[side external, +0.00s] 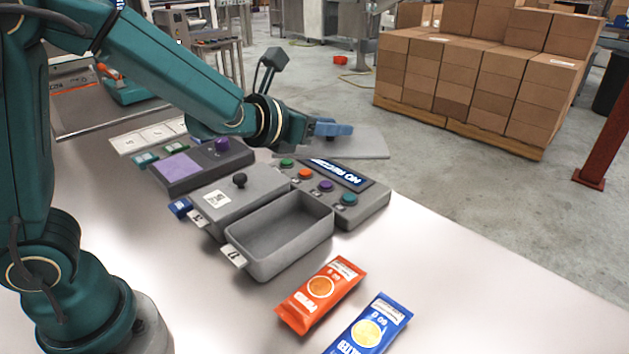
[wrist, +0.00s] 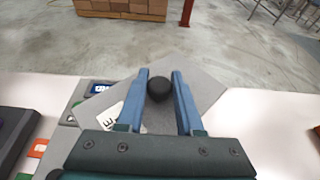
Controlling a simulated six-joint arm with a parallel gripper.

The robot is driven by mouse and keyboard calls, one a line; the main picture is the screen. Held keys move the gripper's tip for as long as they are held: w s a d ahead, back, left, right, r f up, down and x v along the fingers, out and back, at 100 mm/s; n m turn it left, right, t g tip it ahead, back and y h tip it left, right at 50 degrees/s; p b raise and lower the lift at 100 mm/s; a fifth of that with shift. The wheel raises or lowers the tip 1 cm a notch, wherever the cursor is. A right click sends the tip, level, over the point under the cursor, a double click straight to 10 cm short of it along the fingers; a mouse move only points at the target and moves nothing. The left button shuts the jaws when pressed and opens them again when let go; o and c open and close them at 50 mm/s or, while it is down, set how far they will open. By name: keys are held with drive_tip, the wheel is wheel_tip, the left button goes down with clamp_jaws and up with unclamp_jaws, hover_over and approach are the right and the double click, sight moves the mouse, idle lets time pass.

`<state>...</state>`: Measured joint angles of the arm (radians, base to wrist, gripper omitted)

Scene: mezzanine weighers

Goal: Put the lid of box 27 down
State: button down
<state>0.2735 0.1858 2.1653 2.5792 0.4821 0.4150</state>
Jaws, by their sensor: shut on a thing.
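My gripper (side external: 333,129) is shut on the black knob (wrist: 159,89) of a flat grey lid (side external: 362,146). The lid is behind the button panel in the side view; how high it is held is hard to tell. In the wrist view the lid (wrist: 205,92) spreads around the blue fingers, with a white label at its left, partly covered. The open grey box (side external: 265,279) stands empty at the front of the row, apart from my gripper. Its white tag (side external: 232,256) appears to read 27, though small.
A closed grey box (side external: 208,202) with a black knob is beside the open box. A button panel (side external: 374,205) and a purple-topped unit (side external: 210,172) are near. An orange packet (side external: 320,293) and blue packet (side external: 370,326) lie in front. The right tabletop is clear.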

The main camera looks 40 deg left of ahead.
drive_tip(key=shift+w+f, duration=0.3)
drive_tip(key=shift+f, duration=0.2)
drive_tip(key=shift+w+d+f, duration=0.45)
drive_tip(key=shift+d+f, duration=1.35)
drive_tip(key=shift+w+d+f, duration=0.5)
drive_tip(key=shift+d+f, duration=1.25)
drive_tip(key=shift+f, duration=0.05)
drive_tip(key=shift+w+d+f, duration=0.45)
drive_tip(key=shift+d+f, duration=1.35)
drive_tip(key=shift+f, duration=0.1)
drive_tip(key=c, duration=0.6)
unclamp_jaws()
drive_tip(key=shift+o, duration=0.2)
drive_tip(key=shift+s, duration=0.1)
